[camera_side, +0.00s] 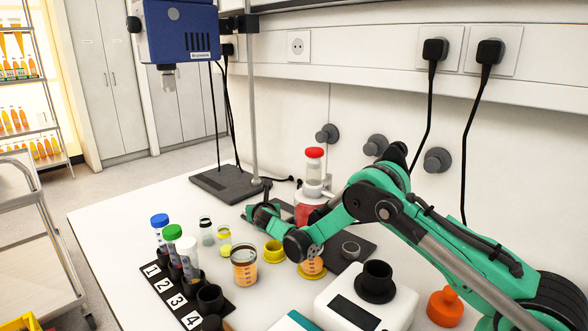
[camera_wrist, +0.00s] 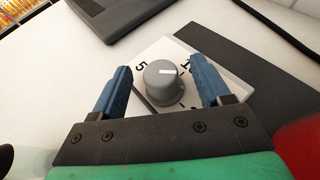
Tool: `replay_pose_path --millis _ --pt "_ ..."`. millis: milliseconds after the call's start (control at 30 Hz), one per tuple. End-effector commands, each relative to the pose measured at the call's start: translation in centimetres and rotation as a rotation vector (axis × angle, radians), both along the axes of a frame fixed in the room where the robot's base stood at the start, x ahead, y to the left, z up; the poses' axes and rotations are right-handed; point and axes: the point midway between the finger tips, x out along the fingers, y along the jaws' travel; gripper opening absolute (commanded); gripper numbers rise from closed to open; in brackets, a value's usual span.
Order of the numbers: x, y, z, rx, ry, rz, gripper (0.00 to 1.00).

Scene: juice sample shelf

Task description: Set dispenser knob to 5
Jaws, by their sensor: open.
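The dispenser knob (camera_wrist: 163,84) is a grey round dial on a white plate (camera_wrist: 228,88) in the wrist view. A "5" is printed left of it, and what looks like a "1" at its upper right. The short white pointer line on top lies at the knob's upper right, on the side of the "1". My gripper (camera_wrist: 161,65) is open, with one blue finger on each side of the knob and gaps visible. I cannot tell how high the fingertips are above the plate. In the side view my gripper (camera_side: 264,212) is low over the table, and the knob is hidden.
A dispenser with red contents (camera_side: 305,213) and a red-capped bottle (camera_side: 315,168) stand beside my gripper. A juice cup (camera_side: 244,268), small vials and a numbered tube rack (camera_side: 172,295) stand nearby. A dark stand base (camera_side: 222,182) lies behind. The table's left part is clear.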

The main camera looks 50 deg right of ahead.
Motion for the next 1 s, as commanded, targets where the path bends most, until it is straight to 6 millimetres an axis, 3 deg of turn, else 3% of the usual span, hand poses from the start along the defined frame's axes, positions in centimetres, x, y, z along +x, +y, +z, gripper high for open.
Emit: replay_pose_path --millis 367,467,633,833,1000 --pt "0.65 -0.54 -0.33 -0.001 0.000 0.001 0.70" --pt "0.65 -0.54 -0.32 -0.001 0.000 0.001 0.47" --pt "0.65 -0.53 -0.31 -0.002 -0.001 0.002 0.00" --pt "0.62 -0.61 -0.37 0.000 0.004 0.029 0.00" --pt "0.61 -0.61 -0.44 0.003 0.005 0.153 0.00"
